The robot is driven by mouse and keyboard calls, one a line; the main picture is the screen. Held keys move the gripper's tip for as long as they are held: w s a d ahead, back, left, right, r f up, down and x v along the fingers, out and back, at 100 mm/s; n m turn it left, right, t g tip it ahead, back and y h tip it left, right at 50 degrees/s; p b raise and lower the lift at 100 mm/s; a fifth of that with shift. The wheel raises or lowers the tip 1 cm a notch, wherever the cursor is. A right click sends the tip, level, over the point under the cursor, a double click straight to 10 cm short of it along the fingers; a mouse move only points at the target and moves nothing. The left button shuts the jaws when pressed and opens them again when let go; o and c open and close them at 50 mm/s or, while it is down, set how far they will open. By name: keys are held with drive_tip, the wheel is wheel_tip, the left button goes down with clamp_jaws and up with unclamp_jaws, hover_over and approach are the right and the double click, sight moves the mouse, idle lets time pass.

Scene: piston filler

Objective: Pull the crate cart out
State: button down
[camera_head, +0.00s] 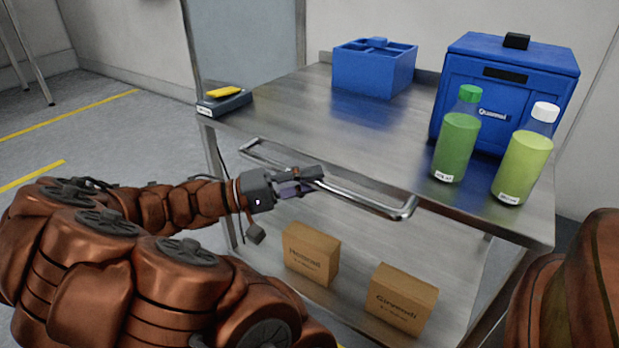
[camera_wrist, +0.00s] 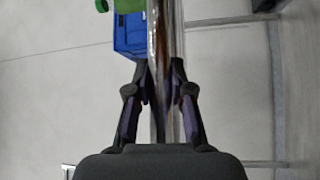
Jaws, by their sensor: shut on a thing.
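A steel cart (camera_head: 300,110) with an upper and a lower shelf fills the middle and right of the head view. Its tubular push handle (camera_head: 362,198) runs along the near side, below the top shelf edge. My gripper (camera_head: 305,182) is at the handle's middle. In the wrist view the handle bar (camera_wrist: 160,70) runs between the two fingers of my gripper (camera_wrist: 162,85), and the fingers are shut on it. No crate that I can name for certain shows on the cart; a blue divided box (camera_head: 345,72) stands at the top shelf's back.
A blue cooler-like box (camera_head: 505,90), a green bottle (camera_head: 457,140), a yellow-green bottle (camera_head: 523,160) and a small device with a yellow top (camera_head: 224,99) stand on the top shelf. Two cartons (camera_head: 311,254) (camera_head: 401,300) sit on the lower shelf. Floor at left is clear.

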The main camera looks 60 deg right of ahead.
drive_tip(key=c, duration=1)
unclamp_jaws()
drive_tip(key=v, duration=1.2)
